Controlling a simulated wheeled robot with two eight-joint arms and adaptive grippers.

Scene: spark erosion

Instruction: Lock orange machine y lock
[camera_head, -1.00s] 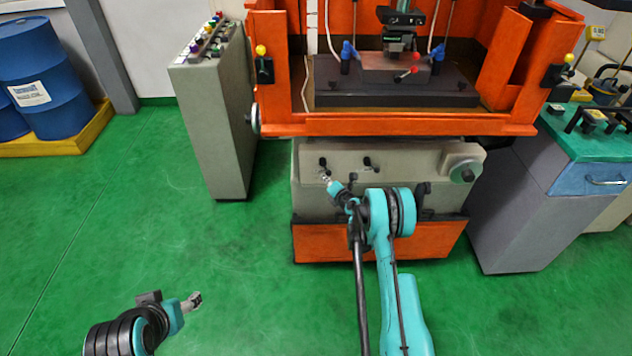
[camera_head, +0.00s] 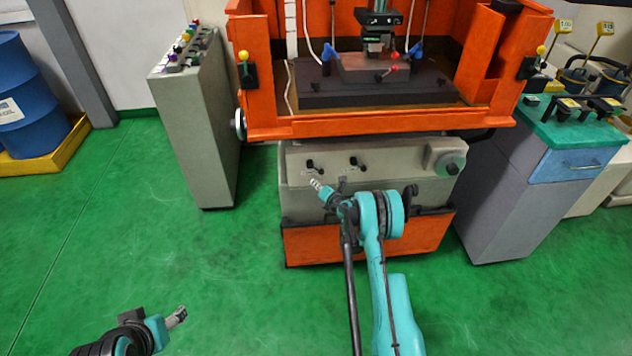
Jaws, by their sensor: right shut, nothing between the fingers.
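The orange machine (camera_head: 370,128) stands ahead, with a grey base below its orange table frame. Two small black lock levers show on the front of the base, a left lever (camera_head: 313,166) and a right lever (camera_head: 356,163). I cannot tell which is the y lock. My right gripper (camera_head: 316,184) is shut and empty, just below the left lever in the picture. Whether it touches the lever or the base cannot be told. My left gripper (camera_head: 180,314) is low at the left, over the green floor, far from the levers; its jaws are too small to read.
A handwheel (camera_head: 450,163) sits at the right of the base. A grey control cabinet (camera_head: 200,125) stands left of the machine, a grey cabinet with a green top (camera_head: 520,190) right of it. The green floor (camera_head: 130,220) is clear at left.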

